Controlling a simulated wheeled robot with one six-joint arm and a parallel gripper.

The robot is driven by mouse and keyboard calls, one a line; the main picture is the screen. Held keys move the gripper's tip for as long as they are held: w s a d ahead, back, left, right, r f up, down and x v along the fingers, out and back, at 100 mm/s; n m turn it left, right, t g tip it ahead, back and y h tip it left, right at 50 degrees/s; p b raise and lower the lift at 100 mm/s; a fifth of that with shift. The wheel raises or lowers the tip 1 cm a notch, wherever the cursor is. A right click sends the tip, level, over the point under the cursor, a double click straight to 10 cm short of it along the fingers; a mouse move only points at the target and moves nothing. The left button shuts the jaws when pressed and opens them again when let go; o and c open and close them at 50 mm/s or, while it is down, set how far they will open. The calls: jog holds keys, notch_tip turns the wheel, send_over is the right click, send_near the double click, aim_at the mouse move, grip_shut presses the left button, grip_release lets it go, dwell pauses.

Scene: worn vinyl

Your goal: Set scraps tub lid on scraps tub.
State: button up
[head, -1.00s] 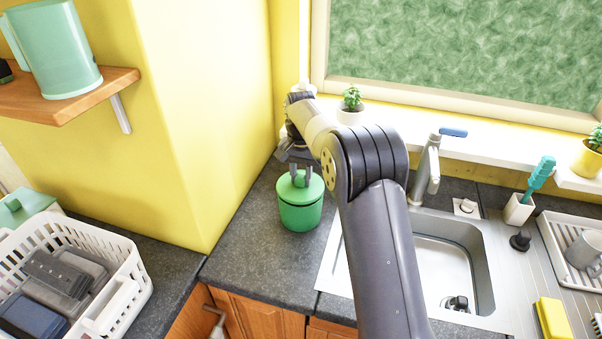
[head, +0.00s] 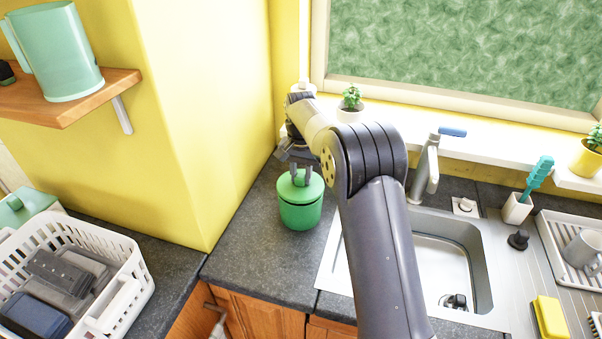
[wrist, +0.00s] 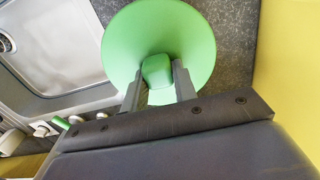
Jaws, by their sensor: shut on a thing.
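The scraps tub (head: 300,215) is a green round tub standing on the dark worktop, left of the sink. The scraps tub lid (head: 289,191), a lighter green disc with a knob, is over the tub's mouth. It looks level or nearly so; I cannot tell whether it rests fully on the rim. My gripper (head: 301,178) is above the lid, shut on its knob. In the wrist view the lid (wrist: 130,42) fills the upper middle, with the knob between the fingertips of my gripper (wrist: 157,74). The tub is hidden under the lid there.
The sink (head: 440,255) and tap (head: 428,170) are to the right. A yellow wall (head: 190,120) rises close on the left. A white basket (head: 130,290) with folded cloths stands at the lower left. A potted plant (head: 351,106) is on the sill behind. Worktop before the tub is clear.

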jog(key=shift+f+b, duration=0.35)
jog(key=shift+f, duration=0.3)
dwell(0.8)
jog(key=o, duration=2.1)
jog(key=shift+o, duration=0.2)
jog(key=shift+r+p, duration=1.4)
jog(key=shift+r, duration=2.1)
notch_tip(320, 180, up, 11)
